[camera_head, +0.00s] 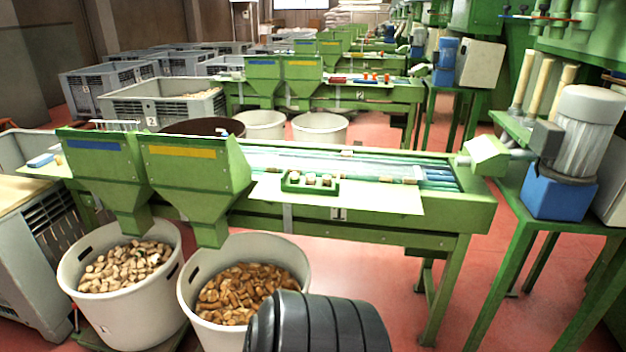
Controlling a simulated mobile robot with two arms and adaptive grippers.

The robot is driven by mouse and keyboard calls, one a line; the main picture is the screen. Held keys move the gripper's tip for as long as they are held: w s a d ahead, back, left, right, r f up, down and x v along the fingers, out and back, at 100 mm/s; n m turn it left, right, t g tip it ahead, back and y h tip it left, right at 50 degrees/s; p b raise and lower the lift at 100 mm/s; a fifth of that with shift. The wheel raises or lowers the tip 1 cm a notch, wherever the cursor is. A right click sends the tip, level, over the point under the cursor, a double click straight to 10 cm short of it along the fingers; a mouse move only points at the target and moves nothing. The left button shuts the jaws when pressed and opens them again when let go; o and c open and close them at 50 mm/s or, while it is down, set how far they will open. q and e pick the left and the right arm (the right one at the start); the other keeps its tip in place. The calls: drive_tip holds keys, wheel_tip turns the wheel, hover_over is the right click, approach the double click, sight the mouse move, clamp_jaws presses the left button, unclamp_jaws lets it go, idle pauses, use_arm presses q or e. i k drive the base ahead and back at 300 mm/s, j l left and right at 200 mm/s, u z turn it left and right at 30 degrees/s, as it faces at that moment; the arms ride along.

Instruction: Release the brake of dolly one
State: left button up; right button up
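The left tub holds pale cork stoppers (118,270) and stands under a green chute with a blue stripe. A second white tub (212,338) to its right holds browner corks (248,294) under a chute with a yellow stripe. Neither of my grippers is in view.
A green sorting table (345,232) marked 1 spans the middle. A black ribbed object (315,325) covers part of the bottom centre. A grey crate (35,270) stands close left of the tubs. Red floor (395,280) is open under the table's right part.

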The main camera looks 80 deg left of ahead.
sight(74, 306)
drive_tip(key=u, duration=2.15)
drive_tip(key=i+j+u, duration=0.1)
drive_tip(key=u, duration=0.35)
drive_tip(key=i+j+u, duration=0.15)
drive_tip(key=u, duration=0.3)
drive_tip(key=i+j+u, duration=0.2)
drive_tip(key=u, duration=0.25)
drive_tip(key=i+j+u, duration=0.1)
drive_tip(key=u, duration=0.4)
drive_tip(key=i, duration=0.6)
drive_tip(key=i+j+u, duration=0.25)
drive_tip(key=u, duration=0.25)
drive_tip(key=j+z, duration=0.1)
drive_tip(key=z, duration=0.4)
drive_tip(key=i+j+z, duration=0.25)
drive_tip(key=j, duration=0.2)
drive_tip(key=j+z, duration=0.3)
drive_tip(key=j, duration=0.15)
drive_tip(key=j+z, duration=0.25)
drive_tip(key=j, duration=0.2)
drive_tip(key=i, duration=0.05)
